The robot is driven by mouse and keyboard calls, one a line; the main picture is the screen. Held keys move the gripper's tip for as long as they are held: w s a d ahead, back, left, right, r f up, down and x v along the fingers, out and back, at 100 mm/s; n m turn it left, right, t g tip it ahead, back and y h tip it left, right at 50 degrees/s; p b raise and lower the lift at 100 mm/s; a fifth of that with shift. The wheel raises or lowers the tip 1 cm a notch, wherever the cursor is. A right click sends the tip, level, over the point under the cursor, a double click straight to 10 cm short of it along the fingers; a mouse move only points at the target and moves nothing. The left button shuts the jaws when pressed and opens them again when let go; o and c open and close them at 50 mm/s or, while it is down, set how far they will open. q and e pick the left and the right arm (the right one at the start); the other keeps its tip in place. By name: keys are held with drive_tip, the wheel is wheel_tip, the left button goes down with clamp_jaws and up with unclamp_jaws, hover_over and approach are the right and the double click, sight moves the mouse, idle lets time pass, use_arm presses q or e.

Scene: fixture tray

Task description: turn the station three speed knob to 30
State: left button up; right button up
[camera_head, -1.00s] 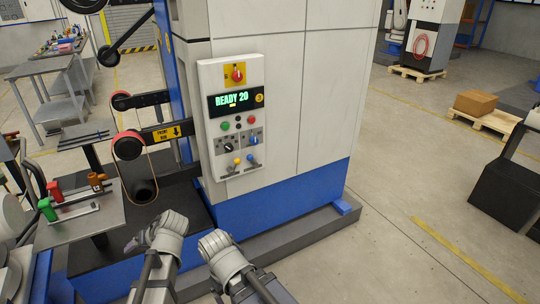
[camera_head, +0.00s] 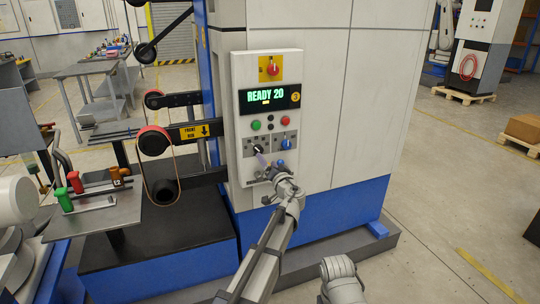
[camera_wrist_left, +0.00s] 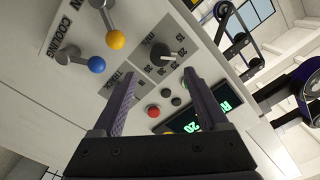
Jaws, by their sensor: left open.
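My left gripper (camera_head: 270,163) is in front of the lower panel, just below the knob. In the left wrist view its open fingers (camera_wrist_left: 158,78) are empty, with the knob beyond the tips, apart from them. My right arm shows at the bottom, but its gripper is out of view.
A blue-ball lever (camera_wrist_left: 97,64) and a yellow-ball lever (camera_wrist_left: 116,40) stick out beside the knob. Red and green buttons and a red rotary switch (camera_head: 271,68) are above it. A side table (camera_head: 100,215) with coloured-handled clamps stands left.

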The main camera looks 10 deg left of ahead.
sight(259, 151)
use_arm(q)
drive_tip(key=x, duration=0.8)
drive_tip(key=shift+s+a, duration=0.1)
drive_tip(key=shift+s, duration=0.05)
clamp_jaws()
idle(0.4)
